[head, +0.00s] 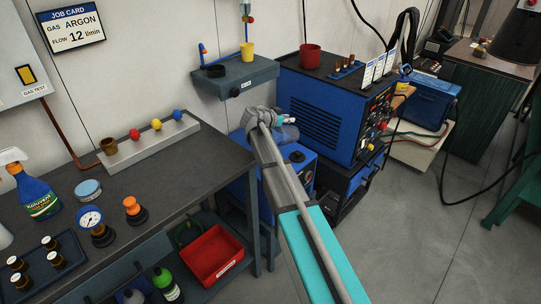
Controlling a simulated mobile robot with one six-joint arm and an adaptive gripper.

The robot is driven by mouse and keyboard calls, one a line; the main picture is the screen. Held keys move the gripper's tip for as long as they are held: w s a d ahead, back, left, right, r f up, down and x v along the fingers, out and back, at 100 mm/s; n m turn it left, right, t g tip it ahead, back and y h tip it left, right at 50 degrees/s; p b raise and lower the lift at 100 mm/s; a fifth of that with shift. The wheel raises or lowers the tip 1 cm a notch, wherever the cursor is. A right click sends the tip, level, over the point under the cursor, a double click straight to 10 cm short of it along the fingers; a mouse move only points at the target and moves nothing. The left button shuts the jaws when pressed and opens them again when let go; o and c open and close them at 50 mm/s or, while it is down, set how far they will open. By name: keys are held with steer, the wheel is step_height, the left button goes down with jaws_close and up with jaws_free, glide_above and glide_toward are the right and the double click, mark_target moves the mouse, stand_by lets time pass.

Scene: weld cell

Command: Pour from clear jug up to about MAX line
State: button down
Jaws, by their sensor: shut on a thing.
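My gripper (262,117) is at the far end of my arm, beyond the workbench and left of the large blue welding machine. It is shut on the clear jug (288,132), which shows as a see-through, bluish shape just right of it. My arm and gripper hide part of the jug, so its tilt and liquid level cannot be told. Below the jug is a blue box-shaped unit (301,170) with a black round cap or opening (297,156) on top. I cannot make out a MAX line or any liquid stream.
The blue welding machine (317,118) stands close right, with a red cup (310,57) on top. The dark workbench (170,182) is at left; a red bin (210,256) sits below.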

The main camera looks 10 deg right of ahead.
stand_by(0.4)
steer(key=shift+w+d+f+g+y+p, duration=0.3)
steer(key=shift+w+d+g+y+p, duration=0.1)
steer(key=shift+d+y+p, duration=0.25)
steer(key=y+p, duration=0.1)
steer(key=d+p, duration=0.1)
steer(key=p, duration=0.1)
steer(key=shift+w+r+g+y, duration=0.1)
steer(key=shift+w+g+y, duration=0.2)
steer(key=shift+g+y, duration=0.1)
steer(key=shift+f+b, duration=0.35)
steer(key=shift+f, duration=0.15)
steer(key=shift+f, duration=0.15)
steer(key=shift+w+d+f+g+y, duration=0.25)
steer(key=shift+f+g+y, duration=0.25)
steer(key=shift+y, duration=0.15)
steer(key=shift+d+p, duration=0.2)
steer(key=shift+p, duration=0.35)
steer(key=shift+w+d+g+y, duration=0.2)
steer(key=shift+g+y, duration=0.1)
steer(key=shift+y, duration=0.2)
